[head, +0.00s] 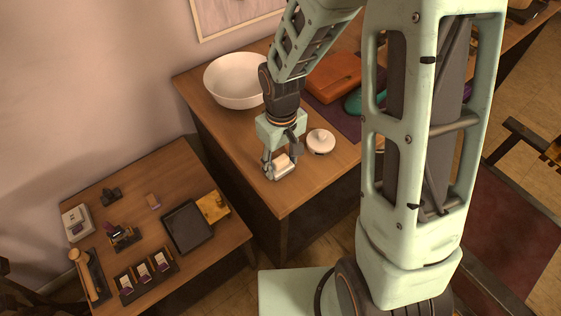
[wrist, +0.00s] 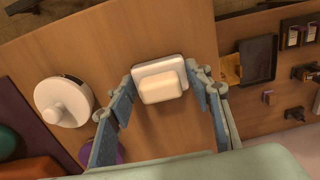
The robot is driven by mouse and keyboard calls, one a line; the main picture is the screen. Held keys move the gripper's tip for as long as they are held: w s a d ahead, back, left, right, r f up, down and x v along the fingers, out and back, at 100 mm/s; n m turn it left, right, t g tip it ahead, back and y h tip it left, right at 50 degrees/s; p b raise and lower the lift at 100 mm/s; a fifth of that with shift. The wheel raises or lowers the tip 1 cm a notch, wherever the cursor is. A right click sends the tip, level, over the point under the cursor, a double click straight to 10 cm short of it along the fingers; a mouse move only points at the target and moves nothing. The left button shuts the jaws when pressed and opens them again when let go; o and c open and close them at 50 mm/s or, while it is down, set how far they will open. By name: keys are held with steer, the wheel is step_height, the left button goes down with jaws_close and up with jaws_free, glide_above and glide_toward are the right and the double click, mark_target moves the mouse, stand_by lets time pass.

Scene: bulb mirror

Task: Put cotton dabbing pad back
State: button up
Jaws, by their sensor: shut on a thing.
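The cotton dabbing pad appears to be a cream-white block on a paler flat base (head: 283,163). It also shows in the wrist view (wrist: 161,88), between the two fingertips. My gripper (head: 280,168) points down over the front left part of the larger table. It is shut on the pad, with one finger on each side of it; the fingers also frame it in the wrist view (wrist: 165,88). I cannot tell whether the pad touches the tabletop or is just above it.
A white lidded round pot (head: 320,142) stands right of my gripper, and a white bowl (head: 236,80) behind. The lower side table (head: 176,181) holds a dark tray (head: 187,227), a yellow-brown cloth (head: 213,206), a bottle rack (head: 147,270) and a pale box (head: 77,222).

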mark_target(281, 159)
steer(key=shift+f, duration=0.1)
steer(key=shift+f, duration=0.2)
steer(key=o, duration=1.1)
steer(key=shift+r, duration=0.1)
step_height(281, 159, up, 12)
steer(key=shift+r+p, duration=0.2)
steer(key=shift+p, duration=0.15)
